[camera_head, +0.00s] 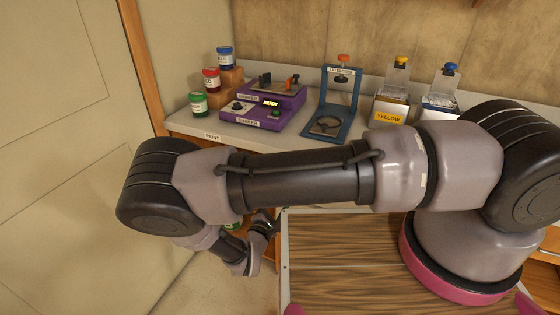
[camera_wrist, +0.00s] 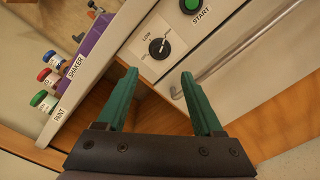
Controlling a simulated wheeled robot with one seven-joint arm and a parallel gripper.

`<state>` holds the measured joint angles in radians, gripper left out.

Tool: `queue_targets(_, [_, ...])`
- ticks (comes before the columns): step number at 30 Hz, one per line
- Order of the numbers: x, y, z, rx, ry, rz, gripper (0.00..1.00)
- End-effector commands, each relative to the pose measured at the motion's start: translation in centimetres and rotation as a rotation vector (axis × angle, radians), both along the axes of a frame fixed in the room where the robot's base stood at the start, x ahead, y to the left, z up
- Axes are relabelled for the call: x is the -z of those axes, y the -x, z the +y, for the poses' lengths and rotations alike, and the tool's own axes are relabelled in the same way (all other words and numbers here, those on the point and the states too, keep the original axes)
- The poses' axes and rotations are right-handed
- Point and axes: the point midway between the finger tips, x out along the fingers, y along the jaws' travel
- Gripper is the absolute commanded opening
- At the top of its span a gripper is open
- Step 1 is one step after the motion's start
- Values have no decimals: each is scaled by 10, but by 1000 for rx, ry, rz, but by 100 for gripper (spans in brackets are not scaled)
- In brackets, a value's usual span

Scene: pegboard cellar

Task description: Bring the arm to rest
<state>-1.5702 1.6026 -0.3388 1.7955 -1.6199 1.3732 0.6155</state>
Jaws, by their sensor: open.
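My arm reaches across the head view from right to left, then bends down at its elbow. My gripper (camera_head: 266,228) hangs low at the arm's end, below the bench's front edge, and is partly hidden there. In the wrist view my gripper (camera_wrist: 158,76) shows two green fingers spread apart with nothing between them. Beyond the fingertips is a pale panel with a black LOW knob (camera_wrist: 159,48) and a green START button (camera_wrist: 192,5). I cannot tell how far the fingers are from it.
The bench (camera_head: 190,118) holds blue (camera_head: 225,58), red (camera_head: 211,80) and green (camera_head: 198,104) paint pots, a purple shaker (camera_head: 255,112), a blue lid press (camera_head: 338,100) and a YELLOW dispenser (camera_head: 390,108). A metal bar handle (camera_wrist: 235,52) crosses the panel. Floor (camera_head: 205,285) is clear at lower left.

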Motion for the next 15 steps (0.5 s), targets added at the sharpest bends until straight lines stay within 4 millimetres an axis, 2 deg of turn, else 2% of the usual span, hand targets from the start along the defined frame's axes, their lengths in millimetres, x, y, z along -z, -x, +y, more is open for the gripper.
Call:
queue_targets(4, [-8, -2, -1, 33, -19, 5, 68])
queue_targets(7, [-27, -8, -6, 125, -70, 22, 68])
queue_targets(15, [-114, -26, -42, 541, -325, 119, 68])
